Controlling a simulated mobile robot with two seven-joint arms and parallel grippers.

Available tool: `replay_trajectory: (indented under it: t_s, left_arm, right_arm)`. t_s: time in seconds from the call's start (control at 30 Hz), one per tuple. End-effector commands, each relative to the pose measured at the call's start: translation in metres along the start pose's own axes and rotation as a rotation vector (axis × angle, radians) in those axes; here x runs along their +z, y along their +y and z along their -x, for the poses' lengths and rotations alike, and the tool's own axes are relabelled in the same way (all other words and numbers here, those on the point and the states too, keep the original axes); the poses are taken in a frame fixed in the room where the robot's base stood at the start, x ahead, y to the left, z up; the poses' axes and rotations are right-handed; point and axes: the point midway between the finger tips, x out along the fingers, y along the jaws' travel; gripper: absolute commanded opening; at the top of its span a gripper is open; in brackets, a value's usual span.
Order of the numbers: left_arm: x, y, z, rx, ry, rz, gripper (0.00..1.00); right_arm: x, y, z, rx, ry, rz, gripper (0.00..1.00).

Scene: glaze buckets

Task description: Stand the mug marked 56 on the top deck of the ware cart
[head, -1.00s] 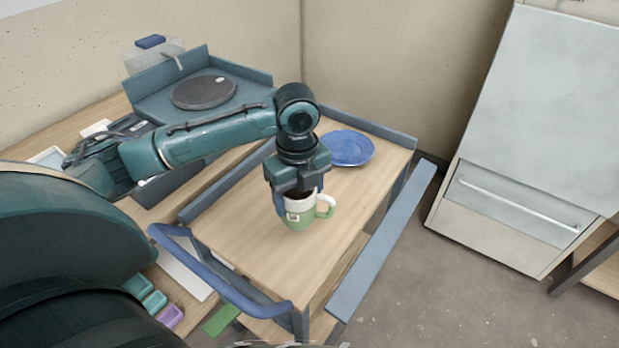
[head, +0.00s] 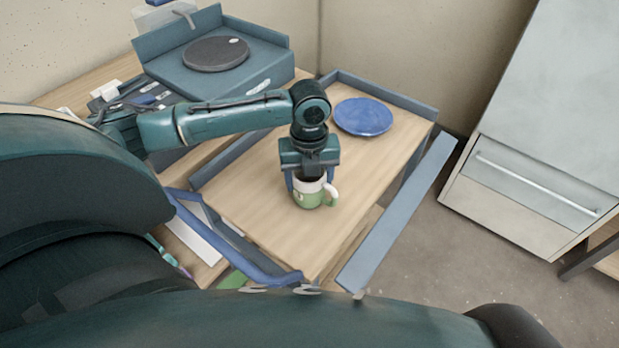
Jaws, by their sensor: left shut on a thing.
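A green mug with a white upper band (head: 310,196) is upright at the middle of the wooden top deck of the ware cart (head: 262,222). Its handle points right. A small mark shows on its side, too small to read. My left gripper (head: 309,178) comes down over the mug from above and is shut on it, a finger on each side. The mug's base looks to be at or very near the deck; I cannot tell whether it touches. My right gripper is not in view.
A blue plate (head: 363,116) lies at the deck's far end. The cart has a raised blue-grey rim and a blue handle (head: 235,250) at the near end. A potter's wheel (head: 216,53) stands at back left, a pale cabinet (head: 540,150) at right. Deck around the mug is clear.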

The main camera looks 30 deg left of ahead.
Motion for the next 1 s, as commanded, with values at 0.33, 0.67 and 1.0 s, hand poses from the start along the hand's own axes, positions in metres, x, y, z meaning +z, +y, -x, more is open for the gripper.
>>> replay_trajectory:
  t_s: [0.33,0.67,1.0]
  left_arm:
    - [0.0002,-0.0007,-0.0034,-0.003,-0.001,0.001,0.32]
    - [0.0000,-0.0004,-0.0057,-0.001,0.000,0.001,0.85]
    - [0.0006,-0.0006,0.0011,-0.003,-0.002,0.000,0.85]
  right_arm:
    - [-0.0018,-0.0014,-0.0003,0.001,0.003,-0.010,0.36]
    - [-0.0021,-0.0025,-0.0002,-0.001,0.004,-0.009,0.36]
    - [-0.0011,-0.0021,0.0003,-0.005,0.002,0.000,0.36]
